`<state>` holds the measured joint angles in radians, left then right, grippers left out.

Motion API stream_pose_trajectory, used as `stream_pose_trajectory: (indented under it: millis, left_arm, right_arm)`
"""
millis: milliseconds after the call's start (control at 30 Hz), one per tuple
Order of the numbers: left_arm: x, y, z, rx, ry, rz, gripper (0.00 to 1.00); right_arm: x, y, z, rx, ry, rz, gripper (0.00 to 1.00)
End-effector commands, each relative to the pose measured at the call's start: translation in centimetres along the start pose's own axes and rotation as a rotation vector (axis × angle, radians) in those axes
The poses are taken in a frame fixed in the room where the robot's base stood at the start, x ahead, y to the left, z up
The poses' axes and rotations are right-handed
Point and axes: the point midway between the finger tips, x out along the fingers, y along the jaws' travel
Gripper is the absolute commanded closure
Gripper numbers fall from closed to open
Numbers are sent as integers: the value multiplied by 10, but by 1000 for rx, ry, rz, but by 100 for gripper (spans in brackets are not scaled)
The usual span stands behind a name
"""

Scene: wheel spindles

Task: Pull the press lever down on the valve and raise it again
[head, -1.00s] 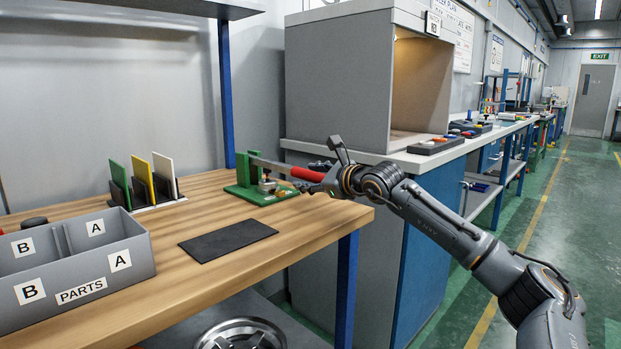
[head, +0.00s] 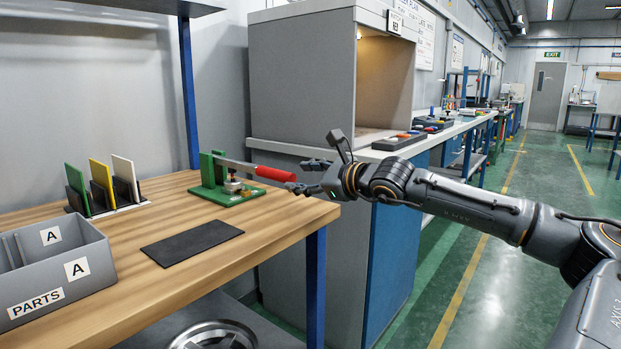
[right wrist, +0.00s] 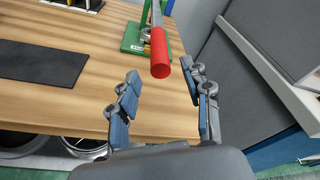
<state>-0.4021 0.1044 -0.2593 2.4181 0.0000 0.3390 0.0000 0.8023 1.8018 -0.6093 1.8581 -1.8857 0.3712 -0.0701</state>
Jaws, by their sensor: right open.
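The press (head: 222,188) has a green base and upright and stands at the back right of the wooden bench. Its lever is a grey bar with a red handle (head: 275,174) that points right, tilted slightly downward. In the right wrist view the red handle (right wrist: 160,53) points toward the gap between the open fingers (right wrist: 162,92), with nothing held. My left gripper is not in view.
A black mat (head: 192,242) lies on the bench, with a grey parts bin (head: 60,272) at left. Green, yellow and white plates (head: 102,183) stand in a rack behind. A grey cabinet (head: 300,85) stands right of the bench, close behind my right gripper.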

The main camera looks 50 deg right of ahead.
Motion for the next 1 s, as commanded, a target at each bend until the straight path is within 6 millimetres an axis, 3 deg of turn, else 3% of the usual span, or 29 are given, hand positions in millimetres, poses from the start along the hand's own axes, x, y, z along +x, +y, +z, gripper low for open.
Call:
stream_pose_trajectory:
  millis: [300,1000]
  left_arm:
    - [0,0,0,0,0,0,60]
    - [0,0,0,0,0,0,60]
  right_arm:
    - [-21,0,0,2,-1,-1,52]
    - [-21,0,0,3,0,-1,52]
